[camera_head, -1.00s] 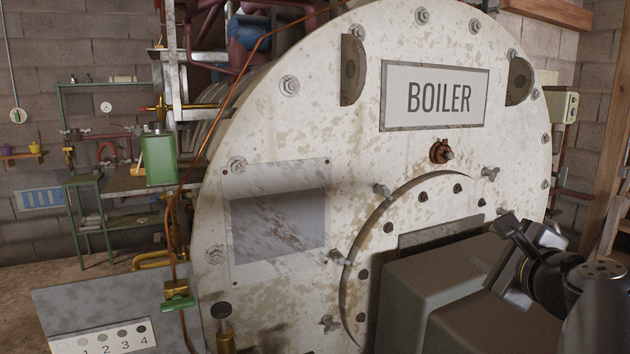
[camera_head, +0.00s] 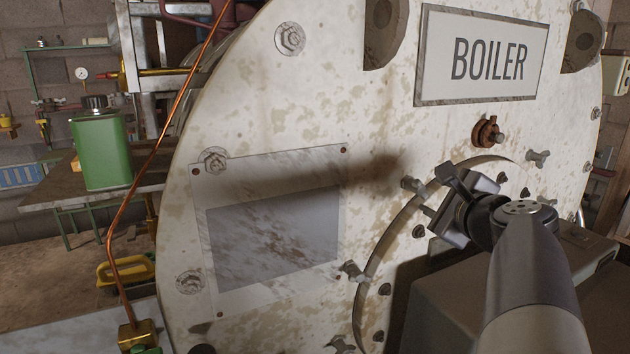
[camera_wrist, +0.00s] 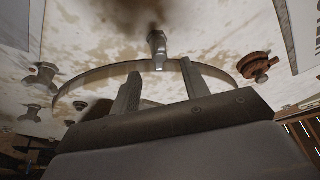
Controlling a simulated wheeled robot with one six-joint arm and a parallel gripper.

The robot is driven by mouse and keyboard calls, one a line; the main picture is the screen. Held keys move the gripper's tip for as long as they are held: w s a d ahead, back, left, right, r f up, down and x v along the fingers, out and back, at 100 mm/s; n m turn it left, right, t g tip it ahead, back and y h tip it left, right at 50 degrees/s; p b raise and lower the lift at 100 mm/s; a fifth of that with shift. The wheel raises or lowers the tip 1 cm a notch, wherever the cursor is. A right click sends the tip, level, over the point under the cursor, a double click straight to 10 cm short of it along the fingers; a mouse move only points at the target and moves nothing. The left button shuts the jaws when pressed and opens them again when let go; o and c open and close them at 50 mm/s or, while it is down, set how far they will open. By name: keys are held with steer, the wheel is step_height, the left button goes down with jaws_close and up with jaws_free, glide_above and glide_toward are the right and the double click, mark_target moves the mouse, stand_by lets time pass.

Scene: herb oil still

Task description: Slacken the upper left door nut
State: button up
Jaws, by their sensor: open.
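The upper left door nut (camera_head: 413,186) is a grey wing nut on the rim of the round boiler door. In the wrist view the same nut (camera_wrist: 157,46) stands just ahead of the gap between my fingers, roughly centred. My gripper (camera_head: 436,208) is open and empty, close to the nut on its right in the head view. In the wrist view, my gripper (camera_wrist: 161,88) has its two fingers apart, one on each side of the line to the nut. No contact shows. The door's curved edge (camera_head: 388,237) runs below the nut.
Other wing nuts sit at the door's left (camera_head: 353,271) and upper right (camera_head: 538,158). A rusty fitting (camera_head: 488,133) projects above the door, below the BOILER sign (camera_head: 482,55). A copper pipe (camera_head: 150,165) and green can (camera_head: 101,150) stand left. A blank metal plate (camera_head: 272,232) is on the boiler's face.

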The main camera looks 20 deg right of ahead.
mark_target(423, 190)
steer(key=x, duration=0.7)
steer(key=shift+w+d+f, duration=0.1)
steer(key=shift+w, duration=0.15)
jaws_close()
